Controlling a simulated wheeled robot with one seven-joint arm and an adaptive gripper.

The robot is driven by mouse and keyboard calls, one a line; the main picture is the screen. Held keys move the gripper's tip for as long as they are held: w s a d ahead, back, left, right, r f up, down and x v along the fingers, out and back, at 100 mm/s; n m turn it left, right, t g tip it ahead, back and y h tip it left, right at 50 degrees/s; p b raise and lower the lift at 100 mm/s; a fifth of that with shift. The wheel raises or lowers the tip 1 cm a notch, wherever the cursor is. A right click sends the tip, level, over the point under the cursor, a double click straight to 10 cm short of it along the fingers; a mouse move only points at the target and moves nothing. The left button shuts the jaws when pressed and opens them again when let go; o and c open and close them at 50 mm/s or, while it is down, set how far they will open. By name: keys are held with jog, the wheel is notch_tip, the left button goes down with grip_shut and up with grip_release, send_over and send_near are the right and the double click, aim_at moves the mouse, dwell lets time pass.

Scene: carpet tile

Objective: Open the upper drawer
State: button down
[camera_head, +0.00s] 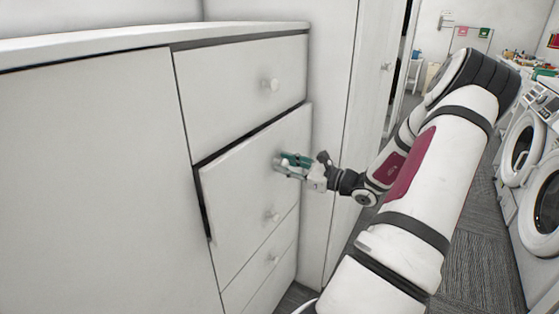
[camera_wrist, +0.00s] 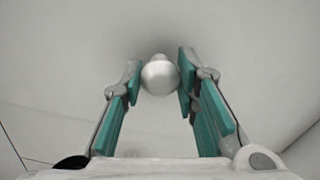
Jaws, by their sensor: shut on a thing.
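The white drawer unit has a top drawer (camera_head: 240,90) with a round knob (camera_head: 271,85); this drawer looks closed and nothing touches it. The second drawer down (camera_head: 235,185) stands slightly ajar, with a dark gap along its top and left edges. My gripper (camera_head: 284,161), with green finger pads, is at the front of this second drawer. In the wrist view, a pale round knob (camera_wrist: 159,77) sits between the two fingertips, and the gripper is shut on it.
Lower drawers with knobs (camera_head: 271,215) are below. A white cabinet front (camera_head: 95,190) adjoins on the left and a tall white panel (camera_head: 325,110) stands close on the right. Washing machines (camera_head: 535,190) line the far right, with grey carpet between.

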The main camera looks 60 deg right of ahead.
jog(key=s+d+p, duration=0.2)
jog(key=s+p, duration=0.6)
jog(key=s, duration=1.9)
jog(key=shift+s+p, duration=0.35)
jog(key=shift+s, duration=0.05)
jog(key=c, duration=1.2)
grip_release()
jog(key=s, duration=0.8)
jog(key=s+d, duration=0.1)
jog(key=s, duration=0.3)
